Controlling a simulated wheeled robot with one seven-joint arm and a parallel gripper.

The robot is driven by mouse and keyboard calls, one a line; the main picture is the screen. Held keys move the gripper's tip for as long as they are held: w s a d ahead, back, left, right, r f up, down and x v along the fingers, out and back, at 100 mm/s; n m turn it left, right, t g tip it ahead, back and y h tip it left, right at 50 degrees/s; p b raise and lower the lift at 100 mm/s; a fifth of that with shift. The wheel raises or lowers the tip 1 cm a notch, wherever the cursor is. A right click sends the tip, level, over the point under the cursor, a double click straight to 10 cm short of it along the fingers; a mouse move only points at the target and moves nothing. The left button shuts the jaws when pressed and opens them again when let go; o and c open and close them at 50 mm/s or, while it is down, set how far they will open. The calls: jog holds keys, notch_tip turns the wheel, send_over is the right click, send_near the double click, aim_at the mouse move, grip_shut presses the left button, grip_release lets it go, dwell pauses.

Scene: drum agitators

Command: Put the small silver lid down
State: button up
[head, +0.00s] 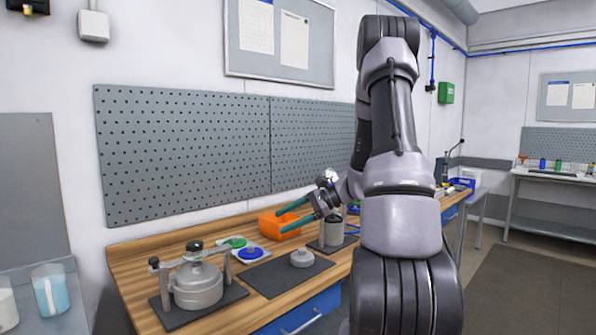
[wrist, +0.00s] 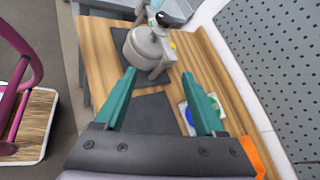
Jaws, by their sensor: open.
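The small silver lid (head: 301,258) lies flat, knob up, on a dark mat (head: 268,278) on the wooden bench in the head view. My gripper (head: 280,222) has two teal fingers spread wide apart with nothing between them. It is above the bench, beyond the lid and apart from it. In the wrist view my gripper (wrist: 158,73) is also open and empty, with part of the dark mat (wrist: 150,112) showing between the fingers. The lid does not show in the wrist view.
A silver vessel with a clamp frame (head: 197,285) stands on a mat at the left. Blue (head: 250,253) and green (head: 234,242) discs lie behind the lid. An orange bin (head: 272,226) and a grey cylinder (head: 333,231) stand near my gripper. A pegboard wall (head: 180,150) bounds the back.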

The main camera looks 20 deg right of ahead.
jog(key=s+a+r+n+t+h, duration=0.1)
jog(key=s+a+r+n+h, duration=0.2)
jog(key=s+r, duration=0.6)
jog(key=s+a+r+n+t+h, duration=0.1)
jog(key=s+a+r+n+h, duration=0.2)
jog(key=s+r+n+h, duration=0.4)
jog(key=s+r+n, duration=0.2)
jog(key=s, duration=0.3)
jog(key=shift+r+t, duration=0.15)
jog(key=shift+t, duration=0.15)
jog(key=shift+s, duration=0.1)
